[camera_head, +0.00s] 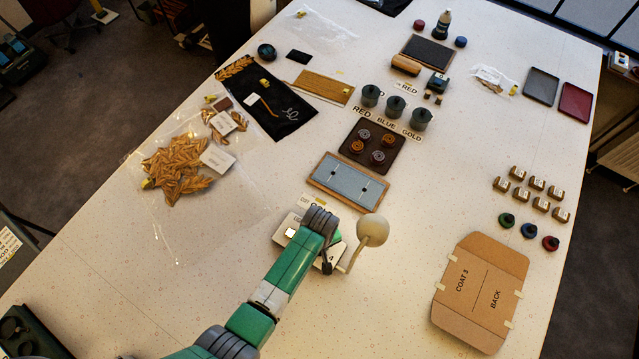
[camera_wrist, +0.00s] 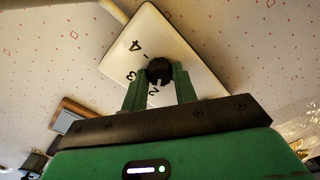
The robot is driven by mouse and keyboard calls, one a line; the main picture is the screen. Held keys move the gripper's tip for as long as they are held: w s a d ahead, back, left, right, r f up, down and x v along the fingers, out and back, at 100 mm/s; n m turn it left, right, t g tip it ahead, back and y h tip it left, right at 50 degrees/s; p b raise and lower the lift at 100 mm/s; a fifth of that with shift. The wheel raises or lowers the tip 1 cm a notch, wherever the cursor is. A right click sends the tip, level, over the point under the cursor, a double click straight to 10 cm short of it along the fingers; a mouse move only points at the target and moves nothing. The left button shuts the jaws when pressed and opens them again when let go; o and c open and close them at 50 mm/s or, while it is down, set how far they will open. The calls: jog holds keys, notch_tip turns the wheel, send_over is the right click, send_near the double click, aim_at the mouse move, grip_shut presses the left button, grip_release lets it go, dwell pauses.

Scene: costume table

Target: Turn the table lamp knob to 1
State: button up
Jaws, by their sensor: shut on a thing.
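The table lamp has a cream round head (camera_head: 372,230) on a thin bent stem, rising from a white base plate (camera_head: 283,231). My green and grey arm covers much of that base in the head view. In the wrist view the white plate (camera_wrist: 150,30) carries printed numerals, with 4, 3 and 2 readable beside the black knob (camera_wrist: 159,70). My gripper (camera_wrist: 160,84) has its two green fingers on either side of the knob, shut on it. I cannot tell which numeral the knob points to. The numeral 1 is not readable.
A grey-blue panel in a wooden frame (camera_head: 347,182) lies just behind the lamp. A dark tray (camera_head: 372,146) with several round pieces lies beyond it. A cardboard folder (camera_head: 482,290) lies to the right. The table left of my arm is mostly bare.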

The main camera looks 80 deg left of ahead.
jog(key=shift+n, duration=2.3)
jog(key=o, duration=1)
jog(key=shift+r, duration=0.1)
notch_tip(320, 180, up, 8)
jog(key=shift+f, duration=0.15)
